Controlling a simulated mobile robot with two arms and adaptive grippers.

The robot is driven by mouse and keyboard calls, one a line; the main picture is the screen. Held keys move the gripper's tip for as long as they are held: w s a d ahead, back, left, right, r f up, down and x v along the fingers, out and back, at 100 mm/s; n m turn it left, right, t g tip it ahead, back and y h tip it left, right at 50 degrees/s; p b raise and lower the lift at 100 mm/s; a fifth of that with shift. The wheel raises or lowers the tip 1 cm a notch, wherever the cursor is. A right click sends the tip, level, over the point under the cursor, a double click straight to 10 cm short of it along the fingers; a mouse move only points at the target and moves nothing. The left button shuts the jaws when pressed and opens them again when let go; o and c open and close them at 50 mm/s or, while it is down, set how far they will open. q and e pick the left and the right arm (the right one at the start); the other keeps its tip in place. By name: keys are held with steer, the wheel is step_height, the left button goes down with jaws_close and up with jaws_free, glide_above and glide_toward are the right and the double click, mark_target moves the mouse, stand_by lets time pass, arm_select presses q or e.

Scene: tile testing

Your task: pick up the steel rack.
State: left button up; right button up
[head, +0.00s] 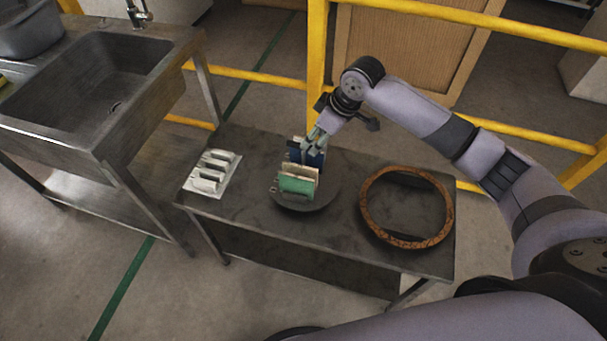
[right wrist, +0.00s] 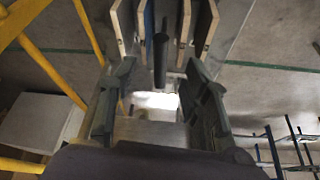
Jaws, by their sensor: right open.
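A rack holding several upright tiles stands on a dark round plate (head: 318,201) in the middle of the low table; its own frame is mostly hidden. A green tile (head: 297,186) is at its front, with cream and blue tiles behind. My right gripper (head: 313,143) comes down from above at the rack's back side. In the right wrist view my right gripper (right wrist: 158,85) is open, and a dark upright post (right wrist: 160,62), seemingly the rack's, shows ahead between the fingers and the tiles (right wrist: 207,30). Contact cannot be told. My left gripper is not in view.
A white slotted holder (head: 213,172) stands at the table's left. A brown ring-shaped rim (head: 366,205) lies at the right of the dark table (head: 250,218). A steel sink (head: 88,85) is at the left, and yellow rails (head: 317,60) run behind.

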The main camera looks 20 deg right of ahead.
steer(key=shift+a+p+x, duration=0.2)
steer(key=shift+p+x, duration=0.1)
steer(key=shift+x, duration=3.15)
steer(key=shift+r, duration=0.1)
steer(key=shift+c, duration=0.3)
jaws_close()
steer(key=shift+w+r, duration=0.2)
steer(key=shift+r, duration=0.05)
